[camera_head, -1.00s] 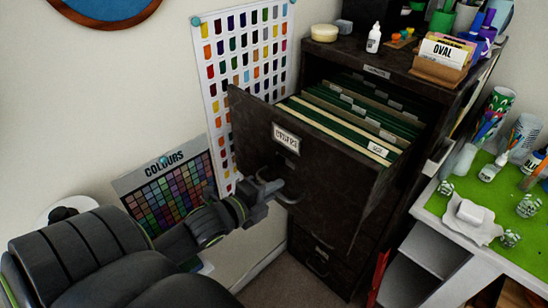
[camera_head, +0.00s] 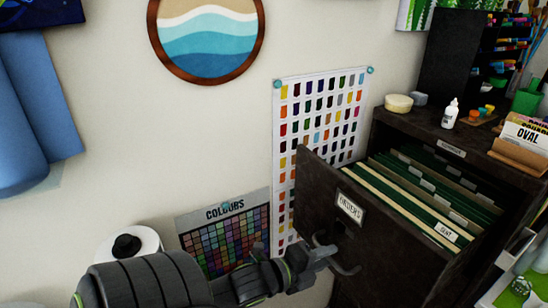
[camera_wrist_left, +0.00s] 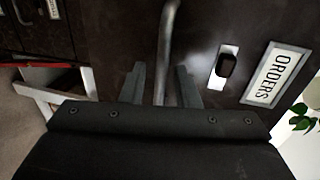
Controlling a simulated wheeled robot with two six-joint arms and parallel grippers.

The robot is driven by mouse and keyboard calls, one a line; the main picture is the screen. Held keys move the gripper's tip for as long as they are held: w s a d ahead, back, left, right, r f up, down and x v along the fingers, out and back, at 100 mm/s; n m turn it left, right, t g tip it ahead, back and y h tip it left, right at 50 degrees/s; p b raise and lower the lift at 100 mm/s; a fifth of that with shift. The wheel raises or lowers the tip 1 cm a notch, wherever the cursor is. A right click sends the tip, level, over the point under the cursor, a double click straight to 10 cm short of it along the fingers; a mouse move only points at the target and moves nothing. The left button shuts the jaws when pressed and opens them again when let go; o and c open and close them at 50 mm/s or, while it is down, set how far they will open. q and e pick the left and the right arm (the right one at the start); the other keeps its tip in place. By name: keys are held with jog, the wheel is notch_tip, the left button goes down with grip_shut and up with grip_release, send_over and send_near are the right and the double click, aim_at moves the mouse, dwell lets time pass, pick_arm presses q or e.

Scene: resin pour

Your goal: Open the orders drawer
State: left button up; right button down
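The orders drawer (camera_head: 325,200) is the top drawer of a dark cabinet and stands far out, with green hanging files inside. Its front carries a framed "ORDERS" label, which also shows in the left wrist view (camera_wrist_left: 275,75). My left gripper (camera_head: 324,254) is at the drawer's curved metal handle (camera_head: 346,269). In the left wrist view, the handle bar (camera_wrist_left: 168,45) runs between the two fingers (camera_wrist_left: 161,84), with a gap on each side. The fingers are open around it. My right gripper is not in view.
A colour chart (camera_head: 312,125) and a "COLOURS" board (camera_head: 230,232) are by the wall left of the drawer. A white bottle (camera_head: 450,113) and a card holder (camera_head: 522,150) stand on the cabinet top (camera_head: 425,128). A white shelf unit (camera_wrist_left: 75,80) shows in the left wrist view.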

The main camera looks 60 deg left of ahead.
pick_arm(q)
jog(key=p+v, duration=0.9)
jog(key=v, duration=0.7)
jog(key=shift+s+a, duration=0.1)
dwell(0.4)
